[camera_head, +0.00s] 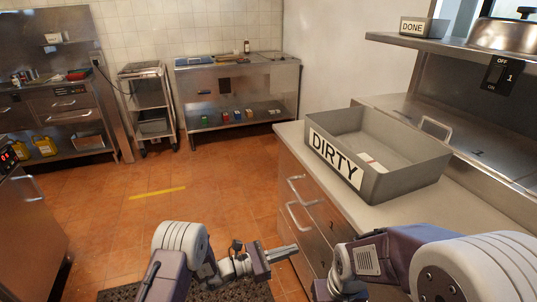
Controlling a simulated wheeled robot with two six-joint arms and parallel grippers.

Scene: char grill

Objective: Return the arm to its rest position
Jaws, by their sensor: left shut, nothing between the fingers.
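My left gripper (284,253) is at the bottom centre, in front of the drawers of the counter at right. Its fingers are together and empty, pointing right. My left arm comes up from the bottom edge, bent at a grey rounded joint. My right arm comes in from the lower right and bends down out of the picture. Its gripper is not visible. The left gripper appears apart from the counter, though the exact gap is hard to judge.
A grey bin labelled DIRTY (432,167) stands on the right counter (290,132), with a small pale item inside. Drawer handles (300,217) stick out near the left gripper. A DONE container (412,26) sits on the shelf above. The orange floor (110,205) is open at left.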

